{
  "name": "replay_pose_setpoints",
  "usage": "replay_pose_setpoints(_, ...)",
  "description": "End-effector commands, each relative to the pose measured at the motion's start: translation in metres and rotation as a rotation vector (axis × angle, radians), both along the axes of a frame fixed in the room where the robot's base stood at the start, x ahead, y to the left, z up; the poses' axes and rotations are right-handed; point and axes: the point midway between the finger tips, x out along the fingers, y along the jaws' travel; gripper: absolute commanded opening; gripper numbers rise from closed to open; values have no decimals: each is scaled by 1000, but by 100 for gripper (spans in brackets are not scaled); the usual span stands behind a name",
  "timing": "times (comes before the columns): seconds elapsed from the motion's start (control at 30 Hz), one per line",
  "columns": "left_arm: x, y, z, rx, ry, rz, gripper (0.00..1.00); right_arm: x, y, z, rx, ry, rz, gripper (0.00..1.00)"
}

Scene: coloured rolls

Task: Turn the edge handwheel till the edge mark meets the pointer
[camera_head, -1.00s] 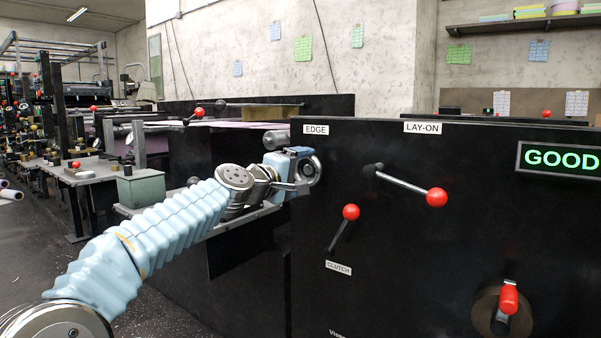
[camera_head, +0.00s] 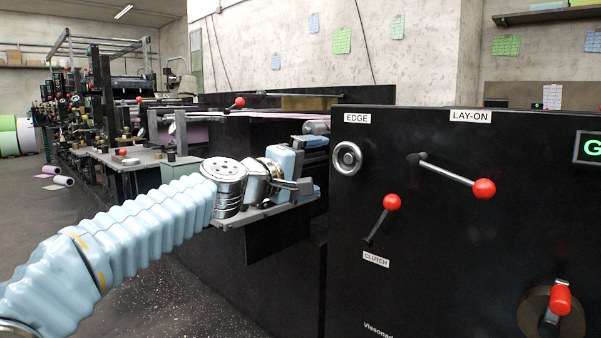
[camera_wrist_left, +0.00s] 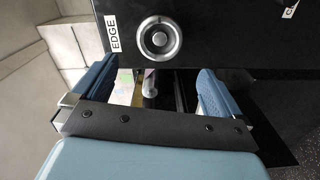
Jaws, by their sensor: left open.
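The edge handwheel (camera_head: 347,158) is a small silver ring wheel on the black machine face, just below the white EDGE label (camera_head: 356,118). In the left wrist view the handwheel (camera_wrist_left: 160,38) shows whole, beyond the fingertips and beside the EDGE label (camera_wrist_left: 113,33). My left gripper (camera_head: 308,160) is left of the handwheel in the head view, clear of it. In the left wrist view its two blue fingers (camera_wrist_left: 155,85) stand wide apart with nothing held. I cannot make out the edge mark or the pointer. My right gripper is not in view.
The lay-on lever (camera_head: 455,175) and the clutch lever (camera_head: 383,220), both with red knobs, stick out right of the handwheel. A red-handled crank (camera_head: 560,300) is lower right. A GOOD sign (camera_head: 590,147) is partly cut off. A grey shelf (camera_head: 265,212) lies beneath my left gripper.

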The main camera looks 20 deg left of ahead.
Motion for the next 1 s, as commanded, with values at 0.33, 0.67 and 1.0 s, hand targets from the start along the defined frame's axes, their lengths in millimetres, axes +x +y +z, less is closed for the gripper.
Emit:
replay_pose_setpoints(0.33,-36,13,0,-1,1,-1,100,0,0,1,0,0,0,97)
replay_pose_setpoints(0.67,-36,13,0,-1,1,-1,100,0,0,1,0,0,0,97)
replay_pose_setpoints(1.0,-1,10,-80,66,131,15,100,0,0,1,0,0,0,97)
